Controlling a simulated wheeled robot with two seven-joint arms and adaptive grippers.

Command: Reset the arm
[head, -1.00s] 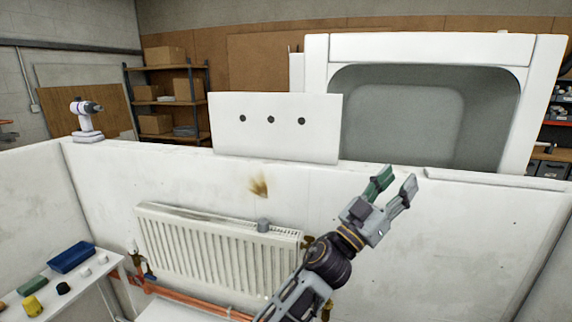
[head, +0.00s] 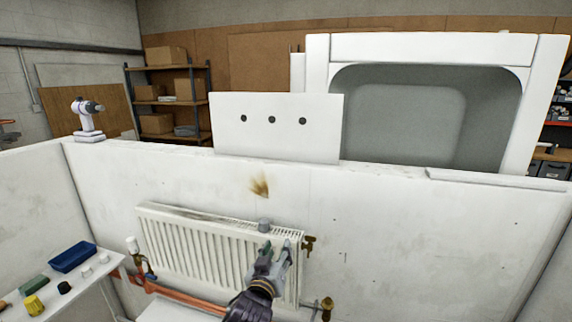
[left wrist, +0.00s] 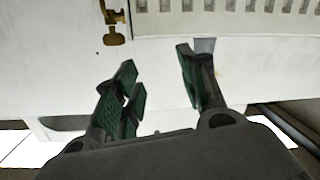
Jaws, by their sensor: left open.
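My left gripper (head: 276,250) is in front of the right part of the white radiator (head: 190,248) in the head view. Its jaws are open, with nothing between them. In the left wrist view the green-padded fingers (left wrist: 160,85) are spread apart, with the white wall behind them. The radiator's slotted top edge (left wrist: 225,8) and a brass valve (left wrist: 112,22) show above them. A small grey cylinder (head: 264,224) sits at the radiator's top, just beyond the fingertips in the head view. My right gripper is not in view.
Copper pipes (head: 180,296) run below the radiator. A brass valve (head: 326,305) is near its lower right. The wall at right is clear.

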